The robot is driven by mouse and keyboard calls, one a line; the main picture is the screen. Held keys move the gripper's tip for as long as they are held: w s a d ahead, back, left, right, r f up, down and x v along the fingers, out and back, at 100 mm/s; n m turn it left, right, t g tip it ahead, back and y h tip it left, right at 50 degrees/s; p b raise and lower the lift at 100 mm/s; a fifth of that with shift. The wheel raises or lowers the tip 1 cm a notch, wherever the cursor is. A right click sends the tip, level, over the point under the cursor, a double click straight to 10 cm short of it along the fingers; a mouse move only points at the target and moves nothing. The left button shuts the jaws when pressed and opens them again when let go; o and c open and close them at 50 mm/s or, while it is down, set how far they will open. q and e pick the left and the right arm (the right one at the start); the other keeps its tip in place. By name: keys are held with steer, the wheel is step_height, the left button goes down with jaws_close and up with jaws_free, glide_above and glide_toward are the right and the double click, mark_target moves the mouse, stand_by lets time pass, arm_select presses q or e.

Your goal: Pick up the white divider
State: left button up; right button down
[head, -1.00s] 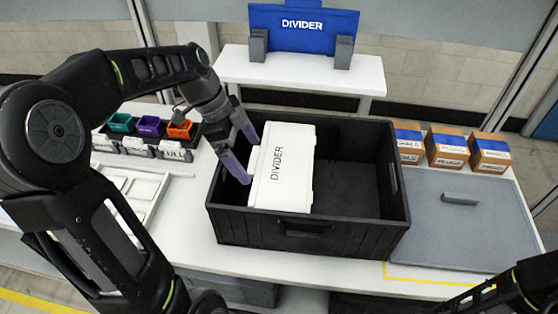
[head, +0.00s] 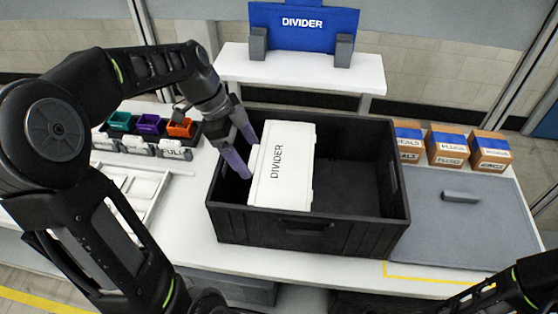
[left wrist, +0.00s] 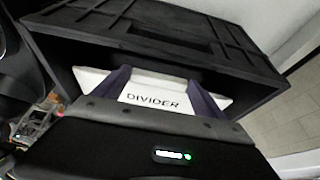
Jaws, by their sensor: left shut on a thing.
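The white divider (head: 283,165), marked DIVIDER, stands inside the black crate (head: 350,228), in its left part, with its top near rim level. My left gripper (head: 246,158) is at the divider's left side, fingers pointing down into the crate, shut on it. In the left wrist view the divider (left wrist: 155,90) shows between the two purple fingers (left wrist: 158,92), its lettering facing the camera. The lower part of the divider is hidden in the crate. My right gripper is out of view; only part of my right arm shows at the lower right.
A blue DIVIDER panel (head: 303,35) stands on a white shelf (head: 300,72) behind. Small coloured bins (head: 150,125) and a white tray (head: 140,185) are on the left. Several cardboard boxes (head: 447,147) and a grey mat (head: 460,230) are on the right. The crate's right part is empty.

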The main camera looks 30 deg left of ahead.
arm_select(q)
steer(key=c, duration=0.7)
step_height(320, 180, up, 10)
steer(key=shift+r+b, duration=0.1)
steer(key=shift+b, duration=0.5)
